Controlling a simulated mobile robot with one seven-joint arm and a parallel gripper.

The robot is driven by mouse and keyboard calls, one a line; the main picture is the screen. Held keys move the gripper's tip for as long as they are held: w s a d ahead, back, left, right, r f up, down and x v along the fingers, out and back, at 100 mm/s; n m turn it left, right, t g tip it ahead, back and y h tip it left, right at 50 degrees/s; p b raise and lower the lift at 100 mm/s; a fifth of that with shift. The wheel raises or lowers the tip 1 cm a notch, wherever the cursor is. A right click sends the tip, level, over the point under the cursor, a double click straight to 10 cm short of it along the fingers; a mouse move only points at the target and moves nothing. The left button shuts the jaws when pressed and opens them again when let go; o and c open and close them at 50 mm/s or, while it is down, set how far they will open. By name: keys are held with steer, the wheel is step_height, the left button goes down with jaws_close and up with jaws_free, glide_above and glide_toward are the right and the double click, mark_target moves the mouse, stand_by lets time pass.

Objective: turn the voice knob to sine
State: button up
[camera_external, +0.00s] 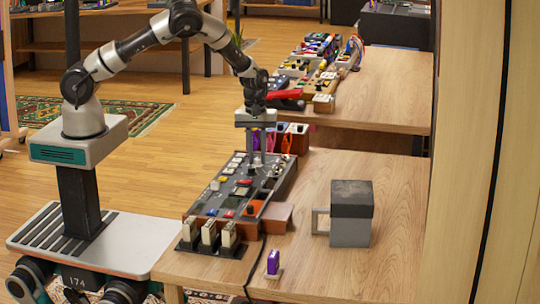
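The grey control panel (213,206) lies on the wooden table, covered with several knobs and coloured buttons. Its labels are too small to read, so I cannot tell which knob is the voice knob or where it points. My gripper (257,162) points straight down over the far part of the panel. Its two fingers show with a narrow space between them, and the tips are close to the panel's top. I cannot tell whether they touch or hold a knob there.
Several pale-topped blocks (209,234) stand at the panel's near end. A grey box with a dark lid (350,213) and a small purple item (273,263) stand on the table to the right. Orange and coloured items (297,138) stand behind the panel. The table's right side is mostly clear.

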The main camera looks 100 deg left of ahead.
mark_target(256, 159)
steer(key=o, duration=0.3)
steer(key=shift+r, duration=0.15)
steer(key=r, duration=1.1)
steer(key=r+p, duration=0.1)
steer(key=r, duration=0.5)
steer(key=shift+s+r, duration=0.1)
steer(key=shift+s, duration=0.2)
